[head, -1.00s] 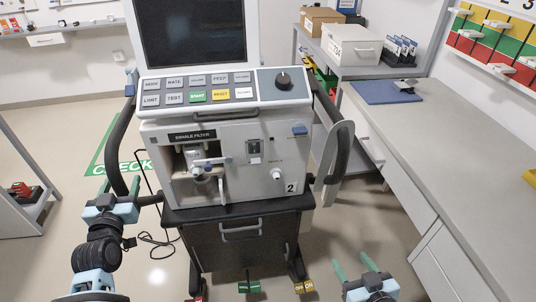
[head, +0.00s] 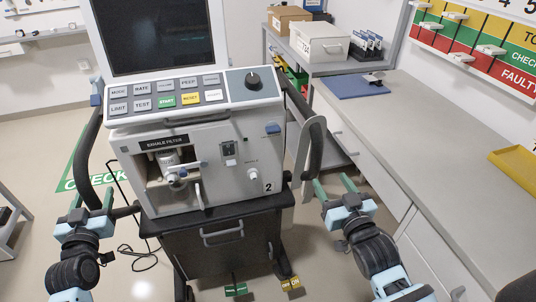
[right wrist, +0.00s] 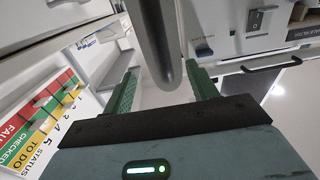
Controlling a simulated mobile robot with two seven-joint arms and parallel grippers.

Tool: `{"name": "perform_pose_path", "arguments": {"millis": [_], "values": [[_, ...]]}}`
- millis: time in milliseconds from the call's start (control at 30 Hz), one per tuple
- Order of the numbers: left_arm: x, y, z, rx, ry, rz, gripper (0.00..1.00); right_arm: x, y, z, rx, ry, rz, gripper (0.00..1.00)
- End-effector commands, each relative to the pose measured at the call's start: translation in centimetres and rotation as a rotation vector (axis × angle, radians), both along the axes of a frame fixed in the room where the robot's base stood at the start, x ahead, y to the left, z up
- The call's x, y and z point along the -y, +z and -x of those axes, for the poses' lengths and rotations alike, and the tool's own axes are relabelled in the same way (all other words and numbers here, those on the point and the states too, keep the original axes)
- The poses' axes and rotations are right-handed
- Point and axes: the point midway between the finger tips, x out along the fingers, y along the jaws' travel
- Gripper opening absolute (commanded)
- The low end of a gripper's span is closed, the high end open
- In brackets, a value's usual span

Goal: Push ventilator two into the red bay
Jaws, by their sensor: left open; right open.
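Ventilator two (head: 232,188), a white unit marked 2 on a dark wheeled cart, stands upright in front of me. Its curved left push handle (head: 87,150) is black; the right handle (head: 316,150) has a grey outer face. My left gripper (head: 91,201) is open at the lower end of the left handle; whether it touches is unclear. My right gripper (head: 334,186) is open just below the right handle. In the right wrist view the grey handle (right wrist: 160,70) shows between the spread green fingers (right wrist: 163,82), not gripped. The red bay is not in view.
A green floor marking reading CHECK (head: 82,180) lies left of the cart. A long counter (head: 440,135) runs along the right. Green (head: 235,289) and yellow (head: 292,283) tags sit at the cart's base. A black cable (head: 135,255) lies on the floor at left.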

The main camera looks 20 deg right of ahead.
Motion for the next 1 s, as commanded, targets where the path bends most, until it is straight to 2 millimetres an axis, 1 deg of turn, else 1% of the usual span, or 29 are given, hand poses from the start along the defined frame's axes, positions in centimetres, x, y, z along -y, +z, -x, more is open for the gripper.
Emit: {"name": "perform_pose_path", "arguments": {"millis": [100, 700, 1000], "values": [[0.0, 0.0, 0.0, 0.0, 0.0, 0.0, 0.58, 0.0, 0.1, -1.3, 0.001, 0.0, 0.001, 0.58], [0.0, 0.0, 0.0, 0.0, 0.0, 0.0, 0.58, 0.0, 0.0, -7.4, 0.0, 0.0, 0.0, 0.58], [0.0, 0.0, 0.0, 0.0, 0.0, 0.0, 0.58, 0.0, 0.0, -10.0, 0.0, 0.001, 0.0, 0.58]]}}
